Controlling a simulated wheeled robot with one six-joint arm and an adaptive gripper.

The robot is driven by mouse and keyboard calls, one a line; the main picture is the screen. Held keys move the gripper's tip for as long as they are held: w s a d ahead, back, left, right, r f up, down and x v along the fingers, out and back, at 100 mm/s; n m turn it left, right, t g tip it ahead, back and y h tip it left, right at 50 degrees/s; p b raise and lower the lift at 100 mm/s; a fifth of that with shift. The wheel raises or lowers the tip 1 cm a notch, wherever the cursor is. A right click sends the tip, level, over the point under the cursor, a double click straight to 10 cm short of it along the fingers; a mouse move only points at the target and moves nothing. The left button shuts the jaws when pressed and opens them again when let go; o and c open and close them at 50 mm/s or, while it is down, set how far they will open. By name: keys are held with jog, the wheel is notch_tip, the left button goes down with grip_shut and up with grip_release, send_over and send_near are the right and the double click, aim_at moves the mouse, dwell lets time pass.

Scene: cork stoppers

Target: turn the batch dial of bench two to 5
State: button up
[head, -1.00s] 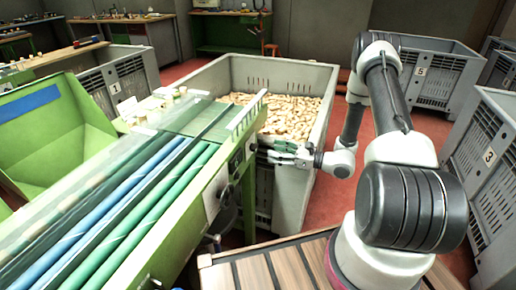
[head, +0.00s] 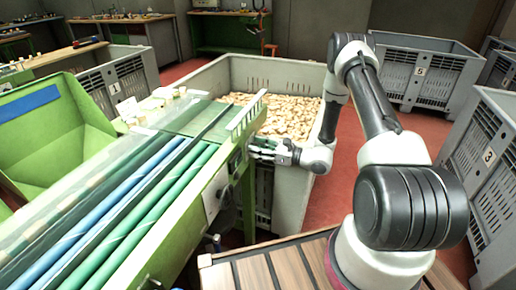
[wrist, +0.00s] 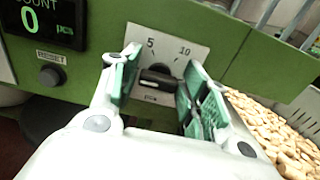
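The batch dial (wrist: 158,80) is a dark knob on a pale plate (wrist: 150,96) on a green panel, in the wrist view. The plate shows 5 at the upper left and 10 at the upper right. Where the dial points is not clear. My gripper (wrist: 163,72) is open, its green-padded fingers on either side of the dial; whether they touch it I cannot tell. In the head view my gripper (head: 262,150) is at the end of the green bench (head: 238,180), where the dial is hidden.
A counter display (wrist: 42,22) reads 0 pcs, with a round reset button (wrist: 50,76) below it. A grey crate (head: 318,115) full of corks stands behind the bench. Other grey crates (head: 424,75) stand at the right. A slatted wooden surface (head: 260,270) lies in front.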

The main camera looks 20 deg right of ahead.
jog(key=c, duration=0.5)
jog(key=shift+m, duration=0.3)
jog(key=m, duration=1.1)
jog(key=shift+w+d+f, duration=0.15)
jog(key=shift+w, duration=0.05)
dwell(0.3)
jog(key=o, duration=1)
jog(key=shift+o, duration=0.2)
